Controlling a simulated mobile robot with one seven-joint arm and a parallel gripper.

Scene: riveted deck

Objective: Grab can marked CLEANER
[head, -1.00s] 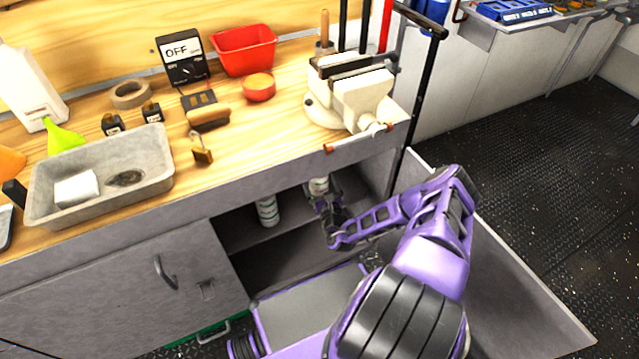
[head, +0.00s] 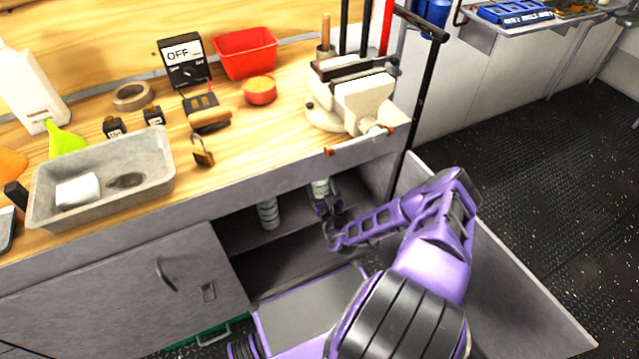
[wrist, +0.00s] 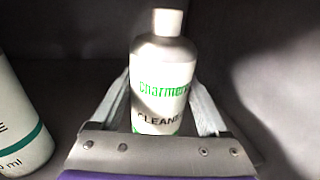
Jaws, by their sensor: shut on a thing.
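The white can marked CLEANER (wrist: 162,90) stands upright in the middle of the wrist view, with green lettering above the dark word. My gripper (wrist: 163,105) has one finger on each side of it and is shut on it. In the head view the can (head: 320,188) shows inside the open cupboard under the workbench, with my gripper (head: 325,205) at it. The can's lower part is hidden by my gripper.
A second white container (head: 268,213) with a green band stands on the cupboard shelf to the left; it also shows at the wrist view's left edge (wrist: 20,125). The open cupboard door (head: 510,275) is right of my arm. The benchtop (head: 240,135) is above.

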